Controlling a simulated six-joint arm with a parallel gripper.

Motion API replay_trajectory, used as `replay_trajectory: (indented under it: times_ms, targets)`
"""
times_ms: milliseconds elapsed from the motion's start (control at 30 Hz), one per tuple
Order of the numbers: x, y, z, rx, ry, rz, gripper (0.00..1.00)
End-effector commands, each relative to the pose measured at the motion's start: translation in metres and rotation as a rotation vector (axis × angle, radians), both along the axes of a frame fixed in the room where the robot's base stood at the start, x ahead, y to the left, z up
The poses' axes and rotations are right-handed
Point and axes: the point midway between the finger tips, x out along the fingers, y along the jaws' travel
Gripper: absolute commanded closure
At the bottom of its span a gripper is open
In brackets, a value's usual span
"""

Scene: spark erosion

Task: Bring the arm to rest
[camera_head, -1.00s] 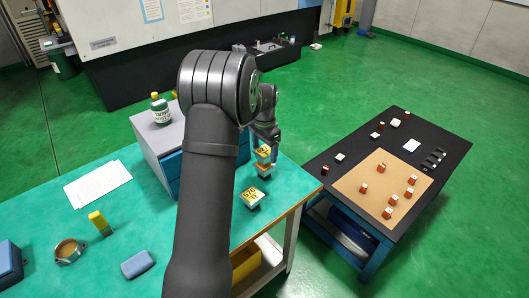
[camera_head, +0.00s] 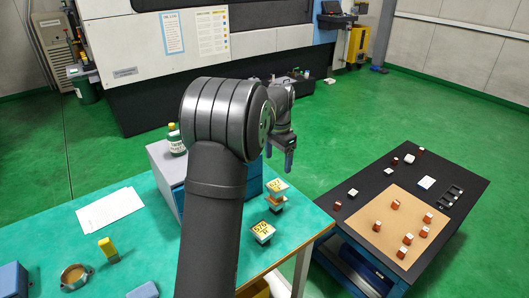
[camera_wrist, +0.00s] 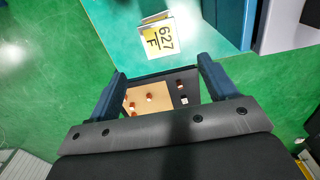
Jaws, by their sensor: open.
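My gripper (camera_head: 289,168) is open and empty in the head view, raised above the right part of the green bench. Its two dark blue fingers stand apart in the wrist view (camera_wrist: 161,72), with nothing between them. A yellow-and-white labelled block (camera_head: 277,187) stands on an orange and dark base below the gripper, apart from it. A labelled block marked 627 F (camera_wrist: 159,37) shows beyond the fingers in the wrist view. A second labelled block (camera_head: 262,232) sits nearer on the bench. My arm hides part of the bench.
The green bench (camera_head: 150,240) holds a grey-and-blue cabinet (camera_head: 165,170), a green bottle (camera_head: 176,142), paper (camera_head: 110,208), a yellow-topped object (camera_head: 108,248) and a round tin (camera_head: 75,277). A black table (camera_head: 335,225) with several small pieces stands at right. Green floor lies open behind it.

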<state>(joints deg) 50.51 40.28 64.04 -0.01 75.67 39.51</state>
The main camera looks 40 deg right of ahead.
Motion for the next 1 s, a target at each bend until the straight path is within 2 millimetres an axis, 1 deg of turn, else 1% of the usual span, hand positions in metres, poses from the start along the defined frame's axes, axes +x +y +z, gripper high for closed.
replay_trajectory:
  times_ms: [167,267,600,767,800,833,1000]
  targets:
    - [0.0,0.0,-0.014,0.003,0.002,0.0,0.22]
    - [0.0,0.001,-0.03,0.004,0.003,0.0,0.22]
    - [-0.001,0.001,-0.098,0.004,0.003,0.0,0.22]
    - [0.0,0.001,-0.127,0.003,0.002,0.0,0.22]
    - [0.0,-0.001,-0.115,-0.003,-0.002,0.0,0.22]
    - [0.001,-0.001,-0.11,-0.004,-0.003,0.0,0.22]
    - [0.0,0.0,-0.094,-0.001,-0.001,0.0,0.22]
